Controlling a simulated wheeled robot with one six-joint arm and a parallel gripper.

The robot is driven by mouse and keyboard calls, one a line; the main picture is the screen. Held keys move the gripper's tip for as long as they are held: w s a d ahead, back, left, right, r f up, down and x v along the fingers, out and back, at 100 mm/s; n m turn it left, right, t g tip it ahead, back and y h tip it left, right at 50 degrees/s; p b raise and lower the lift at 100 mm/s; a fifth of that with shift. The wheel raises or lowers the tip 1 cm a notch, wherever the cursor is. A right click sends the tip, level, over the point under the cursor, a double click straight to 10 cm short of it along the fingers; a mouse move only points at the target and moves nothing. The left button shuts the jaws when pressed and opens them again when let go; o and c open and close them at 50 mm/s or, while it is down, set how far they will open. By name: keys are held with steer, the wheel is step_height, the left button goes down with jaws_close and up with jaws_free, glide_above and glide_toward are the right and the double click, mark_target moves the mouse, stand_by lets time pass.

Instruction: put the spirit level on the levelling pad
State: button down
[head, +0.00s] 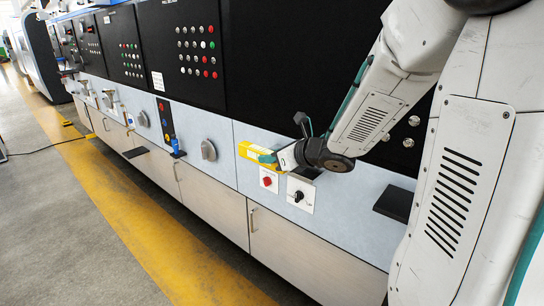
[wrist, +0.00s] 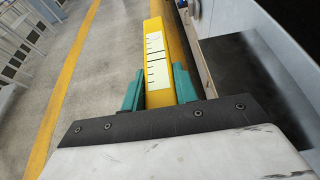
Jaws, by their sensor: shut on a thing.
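The spirit level is a yellow bar (head: 250,152) in front of the blue-grey machine panel. It also shows in the wrist view (wrist: 155,28) with a pale, black-marked strip on its face. My gripper (head: 268,158) is shut on it; in the wrist view its teal fingers (wrist: 158,88) press on both sides, and the bar extends forward from them. A dark flat pad (head: 395,203) juts from the panel to the right of my gripper. Another dark pad (head: 304,173) shows partly below my wrist. I cannot tell which is the levelling pad.
A red button (head: 267,181) and a black rotary switch (head: 299,196) sit on the panel below my gripper. A grey knob (head: 208,150) sticks out to the left. Cabinets (head: 210,200) run below. The floor with a yellow stripe (head: 150,210) is free.

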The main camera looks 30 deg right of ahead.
steer(key=shift+w+d+f, duration=0.6)
steer(key=shift+w+d, duration=0.05)
steer(key=shift+d, duration=1.25)
steer(key=shift+w+d+f, duration=0.6)
steer(key=shift+w+d, duration=0.1)
steer(key=shift+d, duration=1.2)
steer(key=shift+w+d+f, duration=0.6)
steer(key=shift+w+d, duration=0.05)
steer(key=shift+d, duration=1.25)
steer(key=shift+f, duration=0.7)
steer(key=c, duration=1)
jaws_free()
steer(key=v, duration=0.7)
steer(key=shift+s+d+r, duration=0.1)
steer(key=shift+s+r, duration=0.1)
steer(key=shift+s, duration=0.15)
